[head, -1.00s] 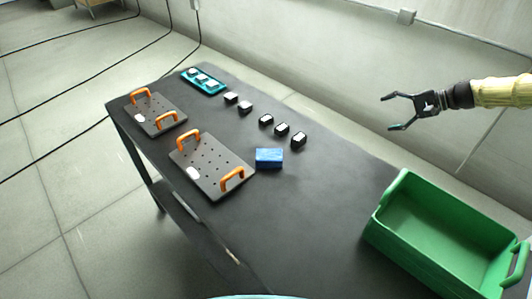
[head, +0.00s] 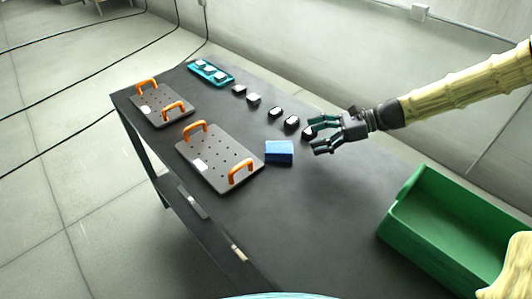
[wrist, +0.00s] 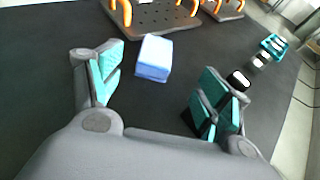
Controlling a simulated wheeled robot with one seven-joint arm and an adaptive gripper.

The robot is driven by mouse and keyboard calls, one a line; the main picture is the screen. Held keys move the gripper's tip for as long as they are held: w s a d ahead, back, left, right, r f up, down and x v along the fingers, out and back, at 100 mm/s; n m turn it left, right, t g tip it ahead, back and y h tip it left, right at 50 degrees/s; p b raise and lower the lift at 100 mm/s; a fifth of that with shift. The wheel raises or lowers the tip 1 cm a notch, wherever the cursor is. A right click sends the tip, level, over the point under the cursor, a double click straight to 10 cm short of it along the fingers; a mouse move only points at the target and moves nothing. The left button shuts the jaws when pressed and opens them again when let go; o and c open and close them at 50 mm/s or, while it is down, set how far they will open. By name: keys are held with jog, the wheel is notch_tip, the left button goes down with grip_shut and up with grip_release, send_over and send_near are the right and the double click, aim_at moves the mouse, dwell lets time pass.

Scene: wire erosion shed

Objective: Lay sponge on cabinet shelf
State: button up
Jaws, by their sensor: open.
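The blue sponge (head: 279,152) lies on the dark table, just right of the larger perforated plate. It also shows in the wrist view (wrist: 153,58), ahead of my fingers and roughly between them. My gripper (head: 318,137) is open and empty, to the right of the sponge and apart from it. Its teal-padded fingers also stand wide apart in the wrist view (wrist: 160,98). I cannot make out a cabinet shelf for certain in these views.
Two perforated plates with orange handles (head: 218,158) (head: 162,104) lie on the left of the table (head: 300,215). Several small black-and-white blocks (head: 253,99) stand in a row behind the sponge. A teal tray (head: 211,73) is at the far end, a green bin (head: 440,225) at the right.

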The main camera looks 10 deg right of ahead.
aim_at(281, 147)
jog(key=shift+x, duration=2.7)
jog(key=shift+s+p+x, duration=0.15)
jog(key=shift+p+x, duration=0.2)
jog(key=shift+x, duration=0.55)
jog(key=shift+s+p+x, duration=0.2)
jog(key=shift+p+x, duration=0.1)
jog(key=shift+x, duration=1.45)
jog(key=shift+f, duration=0.2)
jog(key=c, duration=1)
jog(key=shift+o, duration=0.2)
jog(key=shift+w+r, duration=0.1)
